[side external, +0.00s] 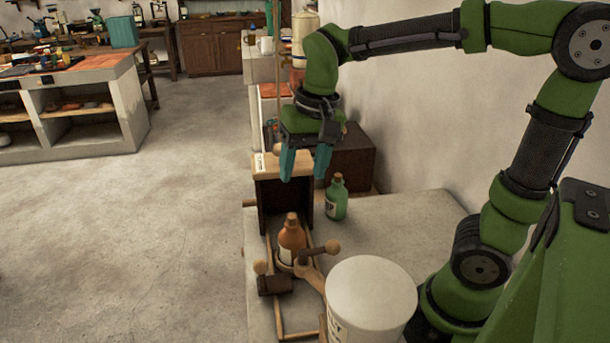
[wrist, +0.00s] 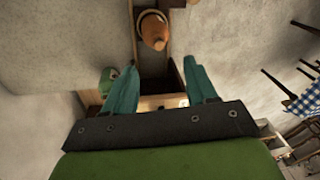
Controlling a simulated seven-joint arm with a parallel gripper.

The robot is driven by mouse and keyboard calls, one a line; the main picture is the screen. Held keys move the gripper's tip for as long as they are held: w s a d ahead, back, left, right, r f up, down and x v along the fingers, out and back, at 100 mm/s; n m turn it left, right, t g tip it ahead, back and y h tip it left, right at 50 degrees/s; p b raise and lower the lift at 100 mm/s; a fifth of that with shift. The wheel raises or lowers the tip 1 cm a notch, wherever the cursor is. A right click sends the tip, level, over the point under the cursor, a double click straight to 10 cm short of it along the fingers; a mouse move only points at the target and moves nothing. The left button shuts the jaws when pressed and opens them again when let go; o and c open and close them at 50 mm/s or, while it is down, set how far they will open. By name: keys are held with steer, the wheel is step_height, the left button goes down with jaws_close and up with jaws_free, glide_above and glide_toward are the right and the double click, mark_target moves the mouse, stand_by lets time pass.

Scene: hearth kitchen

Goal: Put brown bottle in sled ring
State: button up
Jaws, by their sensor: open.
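The brown bottle (side external: 291,237) stands upright in the sled ring (side external: 284,266), low on the wooden sled between its rails. In the wrist view the brown bottle (wrist: 154,32) shows at the top with the ring (wrist: 146,14) around it. My gripper (side external: 305,178) is open and empty. It hangs above and behind the bottle, over the dark box-like part of the sled. In the wrist view its two teal fingers (wrist: 163,92) are spread apart with nothing between them. The bottle's lower part is partly hidden by the ring.
A green bottle (side external: 336,199) stands on the pale bench (side external: 400,215) right of the sled; the wrist view also shows it (wrist: 108,78). A white bucket (side external: 371,290) stands in front. A wooden knob (side external: 332,247) juts beside the ring. A dark box (side external: 348,160) is behind.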

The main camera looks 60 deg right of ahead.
steer(key=s+n+t+y, duration=0.1)
steer(key=s+n+t, duration=0.1)
steer(key=s+t, duration=0.3)
steer(key=shift+s+a+n, duration=0.25)
steer(key=shift+s+n, duration=0.05)
steer(key=shift+s, duration=0.9)
